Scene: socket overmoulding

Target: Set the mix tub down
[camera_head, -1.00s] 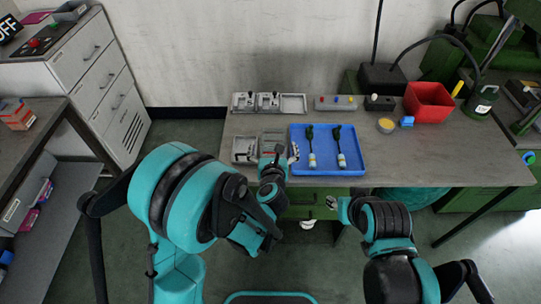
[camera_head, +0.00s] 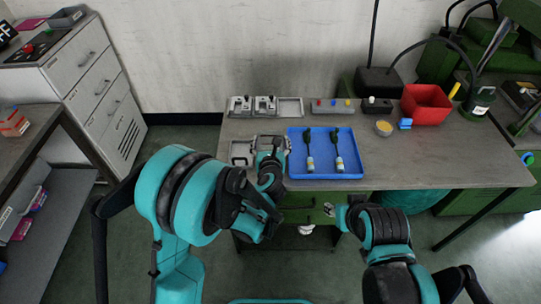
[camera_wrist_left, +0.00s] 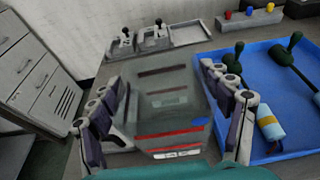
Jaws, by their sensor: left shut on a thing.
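My left gripper (camera_wrist_left: 165,110) is shut on a grey, boxy thing, which I take to be the mix tub (camera_wrist_left: 165,78). In the left wrist view it fills the space between the fingers and shows dark slots and red stripes. In the head view my left gripper (camera_head: 269,148) is over the workbench, just left of the blue tray, and mostly hides the tub. I cannot tell whether the tub's underside touches the bench. My right gripper (camera_head: 329,209) is small and partly hidden in front of the bench; its fingers do not show clearly.
The blue tray (camera_head: 350,172) holds two dark-handled tools. Grey fixtures (camera_head: 253,106) stand at the back. A button box (camera_head: 332,106), a yellow-filled cup (camera_head: 384,128), a blue piece (camera_head: 405,124) and a red bin (camera_head: 426,101) are farther right. The right front bench top is clear.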

